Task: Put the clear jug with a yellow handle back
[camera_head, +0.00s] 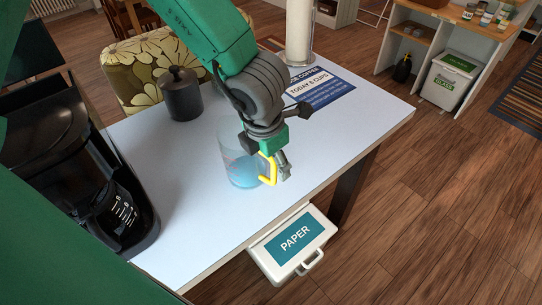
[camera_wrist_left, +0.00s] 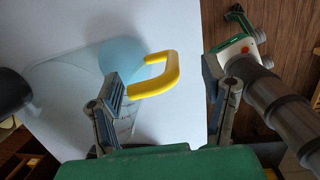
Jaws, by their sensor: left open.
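The clear jug (camera_head: 236,160) stands upright on the white table (camera_head: 200,235), with light blue at its bottom. Its yellow handle (camera_head: 268,170) faces right, toward the table edge. My left gripper (camera_head: 279,163) is open at the handle, and its arm hides part of the jug's top. In the left wrist view the gripper (camera_wrist_left: 168,88) has the yellow handle (camera_wrist_left: 172,75) between its spread fingers.
A black coffee maker (camera_head: 60,150) stands at the table's left. A dark canister (camera_head: 182,95), a printed sign (camera_head: 325,92) and a tall white cylinder (camera_head: 300,30) are at the back. A paper bin (camera_head: 268,264) sits below the front edge. Open wood floor lies right.

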